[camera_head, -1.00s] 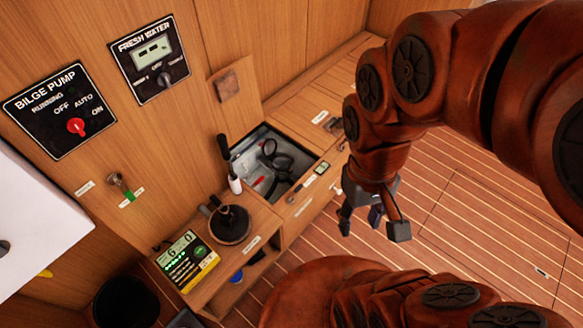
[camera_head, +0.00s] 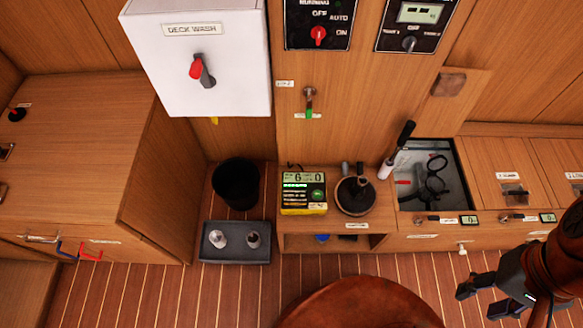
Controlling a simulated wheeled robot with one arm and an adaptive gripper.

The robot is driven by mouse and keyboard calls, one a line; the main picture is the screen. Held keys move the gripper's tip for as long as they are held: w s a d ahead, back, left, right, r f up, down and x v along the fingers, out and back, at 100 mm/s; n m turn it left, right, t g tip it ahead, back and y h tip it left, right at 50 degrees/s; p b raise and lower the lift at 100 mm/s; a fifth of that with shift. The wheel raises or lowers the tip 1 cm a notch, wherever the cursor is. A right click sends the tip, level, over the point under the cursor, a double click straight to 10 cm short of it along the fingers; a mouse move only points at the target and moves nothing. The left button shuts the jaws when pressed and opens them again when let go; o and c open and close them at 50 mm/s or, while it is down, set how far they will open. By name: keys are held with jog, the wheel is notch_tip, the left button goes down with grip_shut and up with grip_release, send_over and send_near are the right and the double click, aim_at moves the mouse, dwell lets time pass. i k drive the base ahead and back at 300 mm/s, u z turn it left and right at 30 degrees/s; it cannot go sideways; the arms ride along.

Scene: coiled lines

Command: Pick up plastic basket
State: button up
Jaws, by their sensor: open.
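A black round open-topped bin (camera_head: 238,186), the thing that best fits the plastic basket, stands on the floor in the recess between the left cabinet and the low middle bench. Its inside is dark, and I cannot tell whether it holds anything. My gripper (camera_head: 482,299) is at the lower right, open and empty, well apart from the bin and over the floor in front of the right drawers.
A dark grey tray (camera_head: 235,256) with two small metal pieces lies just in front of the bin. A white deck wash box (camera_head: 240,90) juts from the wall above it. The left cabinet (camera_head: 150,190) flanks it. Striped floor (camera_head: 180,300) in front is clear.

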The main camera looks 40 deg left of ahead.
aim_at(217, 238)
jog(key=u, duration=3.3)
jog(key=k, duration=0.65)
jog(key=u, duration=1.1)
jog(key=i, duration=1.25)
jog(key=z, duration=0.8)
jog(key=i, duration=0.5)
jog(key=z, duration=0.6)
